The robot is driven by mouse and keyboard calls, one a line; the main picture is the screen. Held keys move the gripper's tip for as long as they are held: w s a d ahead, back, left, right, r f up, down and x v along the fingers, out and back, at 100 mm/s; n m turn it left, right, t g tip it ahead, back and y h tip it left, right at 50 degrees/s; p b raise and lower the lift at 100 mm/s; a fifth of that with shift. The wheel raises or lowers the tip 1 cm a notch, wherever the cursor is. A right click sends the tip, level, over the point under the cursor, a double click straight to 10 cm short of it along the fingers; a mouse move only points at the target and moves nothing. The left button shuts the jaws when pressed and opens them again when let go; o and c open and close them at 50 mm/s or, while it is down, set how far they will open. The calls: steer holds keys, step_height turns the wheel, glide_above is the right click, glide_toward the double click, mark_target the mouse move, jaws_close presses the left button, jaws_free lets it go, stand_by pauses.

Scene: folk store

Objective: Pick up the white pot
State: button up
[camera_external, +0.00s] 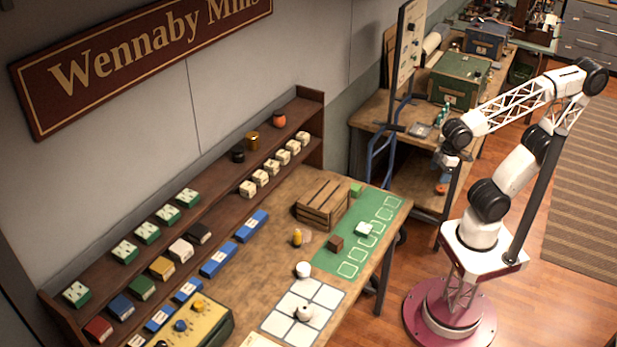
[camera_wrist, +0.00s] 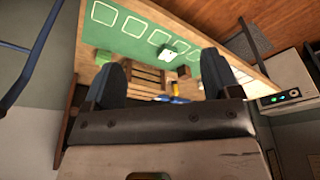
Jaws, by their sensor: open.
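Two small white things stand near the front of the table in the external view. One is a plain white, short cylinder (camera_external: 303,269) at the back edge of a white tile grid. The other is a rounded white pot (camera_external: 304,313) with a dark spot on top, on the grid. My gripper (camera_external: 449,160) is high and to the right of the table, far from both. In the wrist view its two dark fingers (camera_wrist: 160,75) are spread with nothing between them. I cannot make out either white thing in the wrist view.
A wooden crate (camera_external: 322,204) and a green mat (camera_external: 352,250) with outlined squares lie on the table. A white-topped box (camera_external: 363,229) and a brown block (camera_external: 336,244) are on the mat. A shelf (camera_external: 222,187) with several small boxes runs along the wall.

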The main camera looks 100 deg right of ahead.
steer(key=n+h, duration=1)
steer(key=n, duration=0.8)
glide_above(308, 272)
steer(key=s+d, duration=0.6)
steer(key=s, duration=0.7)
step_height(308, 272, down, 11)
steer(key=w+a+f+n+t, duration=0.1)
steer(key=w+a+f+n, duration=0.1)
steer(key=w+a+f, duration=0.1)
steer(key=w+a+f+n+t+h, duration=0.1)
steer(key=w+a+f+n, duration=0.1)
steer(key=w+a+f, duration=0.1)
steer(key=w+a+f+n+t, duration=0.2)
steer(key=w+a+f, duration=0.2)
steer(key=shift+w+f+h, duration=0.3)
steer(key=shift+w+f, duration=0.05)
steer(key=shift+w, duration=0.05)
steer(key=shift+d, duration=0.15)
steer(key=shift+x, duration=1.2)
steer(key=shift+d+f, duration=0.1)
steer(key=shift+d, duration=0.05)
